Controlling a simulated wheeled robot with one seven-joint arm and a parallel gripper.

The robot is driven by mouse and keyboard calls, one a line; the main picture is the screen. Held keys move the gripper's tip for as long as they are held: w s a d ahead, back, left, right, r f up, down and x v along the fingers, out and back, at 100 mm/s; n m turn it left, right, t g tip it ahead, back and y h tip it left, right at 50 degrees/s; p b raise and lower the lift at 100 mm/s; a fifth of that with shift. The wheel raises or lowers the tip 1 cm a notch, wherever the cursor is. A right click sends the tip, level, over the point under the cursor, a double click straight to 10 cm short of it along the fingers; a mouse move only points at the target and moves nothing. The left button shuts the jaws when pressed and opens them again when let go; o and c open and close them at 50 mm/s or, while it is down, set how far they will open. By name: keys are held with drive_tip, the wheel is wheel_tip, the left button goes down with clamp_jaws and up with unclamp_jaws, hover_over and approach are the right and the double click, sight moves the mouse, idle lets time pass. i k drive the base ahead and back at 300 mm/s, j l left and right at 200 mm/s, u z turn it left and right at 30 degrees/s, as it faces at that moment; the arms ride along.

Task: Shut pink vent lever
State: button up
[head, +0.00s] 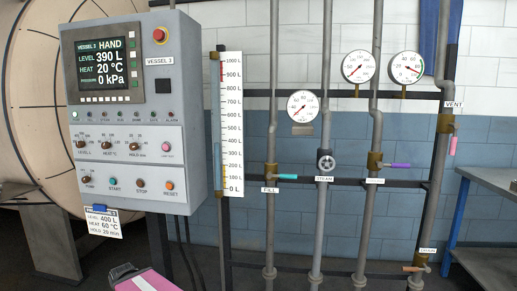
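The pink vent lever (453,146) is at the right in the head view, on the pipe under the VENT label (454,104). It hangs from a brass valve body (445,124), pointing down and roughly along the pipe. Nothing touches it.
A teal FILL lever (287,176) and a purple lever (400,165) stick out sideways from nearby pipes. A STEAM handwheel (325,162), gauges (358,66) and a control panel (130,110) are left of the vent. A blue-framed metal table (490,178) stands close on its right.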

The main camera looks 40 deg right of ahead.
sight(456, 125)
drive_tip(key=z, duration=0.85)
drive_tip(key=l+z, duration=0.1)
drive_tip(key=z, duration=1.65)
drive_tip(key=i+z, duration=0.1)
drive_tip(key=z, duration=0.35)
drive_tip(key=i+l+z, duration=0.15)
drive_tip(key=i, duration=0.3)
drive_tip(key=i+l+z, duration=0.1)
drive_tip(key=i, duration=0.3)
